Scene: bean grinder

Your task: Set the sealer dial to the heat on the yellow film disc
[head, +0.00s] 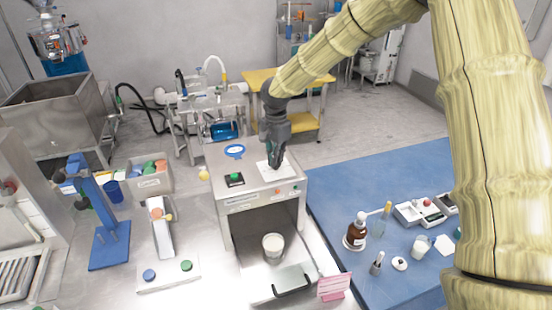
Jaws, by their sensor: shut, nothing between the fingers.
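My gripper (274,163) points down, shut and empty, over a white square plate (265,170) on top of a grey box-shaped machine (226,190). It covers part of that plate, so I cannot tell whether a dial is under the fingertips or whether they touch.
A blue press (94,215) and a bin (149,177) stand left.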

